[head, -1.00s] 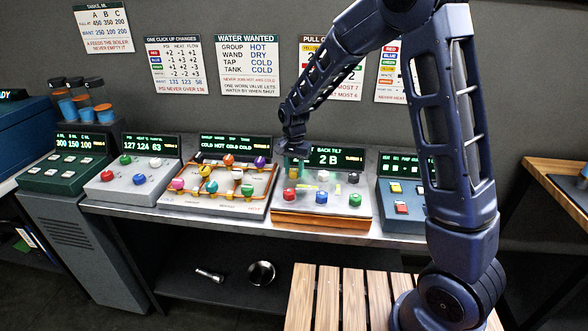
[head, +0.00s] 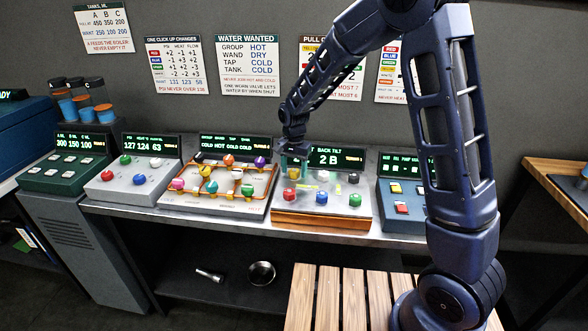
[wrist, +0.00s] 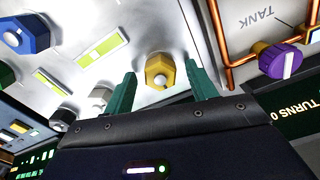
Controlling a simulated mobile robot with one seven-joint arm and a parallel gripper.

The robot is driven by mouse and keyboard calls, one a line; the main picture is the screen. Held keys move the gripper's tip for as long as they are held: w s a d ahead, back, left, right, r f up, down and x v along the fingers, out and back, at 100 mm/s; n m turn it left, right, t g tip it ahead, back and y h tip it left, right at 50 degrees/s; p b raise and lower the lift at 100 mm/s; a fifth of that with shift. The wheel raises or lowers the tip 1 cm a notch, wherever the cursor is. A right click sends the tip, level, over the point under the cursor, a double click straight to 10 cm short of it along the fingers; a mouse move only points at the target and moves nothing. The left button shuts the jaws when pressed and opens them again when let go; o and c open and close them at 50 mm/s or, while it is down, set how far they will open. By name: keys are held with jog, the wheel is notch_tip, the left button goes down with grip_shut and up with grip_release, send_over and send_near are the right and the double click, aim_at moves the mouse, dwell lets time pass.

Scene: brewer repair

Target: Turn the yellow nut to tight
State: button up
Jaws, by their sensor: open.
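The yellow nut (wrist: 160,71) is a hexagonal knob with a grey centre on a light panel in the wrist view. In the head view the yellow nut (head: 293,173) is on the upper left of the grey panel, just under my gripper (head: 294,160). My gripper's two green fingers (wrist: 160,78) are open, one on each side of the nut, with visible gaps. I cannot tell how far the fingertips reach down along it.
The same panel carries white (head: 324,175), black (head: 354,178), red (head: 290,195), blue (head: 321,197) and green (head: 355,200) knobs. Left of it is a board of copper pipes, with a purple knob (wrist: 280,61) near my right finger in the wrist view.

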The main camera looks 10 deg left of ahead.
aim_at(295, 171)
notch_tip(295, 171, up, 11)
jog(key=shift+f, duration=0.15)
dwell(0.4)
jog(key=s+d+r+t, duration=0.1)
jog(key=d+r, duration=0.3)
jog(key=d, duration=0.4)
jog(key=s+d+r+n+y, duration=0.1)
jog(key=s+d+r, duration=0.15)
jog(key=d, duration=0.45)
jog(key=s+d+r+t, duration=0.1)
jog(key=d+r, duration=0.3)
jog(key=d, duration=0.4)
jog(key=s+d+r+n+t+h, duration=0.1)
jog(key=s+d+n+t, duration=0.1)
jog(key=s+d, duration=1.3)
jog(key=shift+s+d+t, duration=0.3)
jog(key=shift+s+d, duration=0.05)
jog(key=shift+d, duration=0.7)
